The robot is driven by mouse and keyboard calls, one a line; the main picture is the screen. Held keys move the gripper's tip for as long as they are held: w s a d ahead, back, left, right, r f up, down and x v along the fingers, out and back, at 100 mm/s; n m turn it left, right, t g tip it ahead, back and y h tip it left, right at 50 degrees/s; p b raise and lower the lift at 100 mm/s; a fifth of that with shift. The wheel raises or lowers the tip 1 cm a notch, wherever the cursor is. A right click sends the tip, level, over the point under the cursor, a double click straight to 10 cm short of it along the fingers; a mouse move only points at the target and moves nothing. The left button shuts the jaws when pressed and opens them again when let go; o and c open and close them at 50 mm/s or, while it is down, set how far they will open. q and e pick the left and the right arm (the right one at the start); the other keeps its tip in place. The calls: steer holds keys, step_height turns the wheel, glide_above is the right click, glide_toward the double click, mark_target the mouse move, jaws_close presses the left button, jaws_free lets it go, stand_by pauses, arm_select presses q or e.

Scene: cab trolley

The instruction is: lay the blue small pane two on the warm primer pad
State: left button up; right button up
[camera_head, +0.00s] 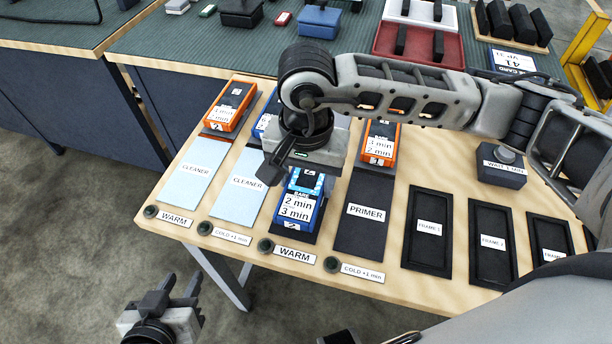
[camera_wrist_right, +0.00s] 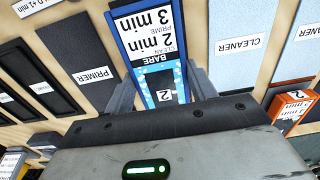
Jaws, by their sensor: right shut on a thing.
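The blue small pane two (camera_head: 297,207) carries a white label reading BARE, 2 min, 3 min. In the right wrist view the blue pane (camera_wrist_right: 150,45) shows a 2 near the jaws. My left gripper (camera_head: 180,286) is open and empty, low in front of the table's left side.
The cold primer pad (camera_head: 358,232) lies bare to the right. Two light-blue cleaner pads (camera_head: 187,187) lie to the left. Orange panes (camera_head: 231,106) stand behind, and another blue pane (camera_head: 262,124) is partly hidden by my right gripper. Black frames (camera_head: 428,250) lie at the right.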

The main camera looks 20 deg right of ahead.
mark_target(306, 182)
steer(key=shift+f, duration=0.45)
steer(key=shift+f, duration=0.15)
steer(key=o, duration=0.8)
steer(key=shift+f+b, duration=0.1)
steer(key=shift+b, duration=0.3)
steer(key=o, duration=0.4)
step_height(306, 182, up, 13)
steer(key=shift+f, duration=0.2)
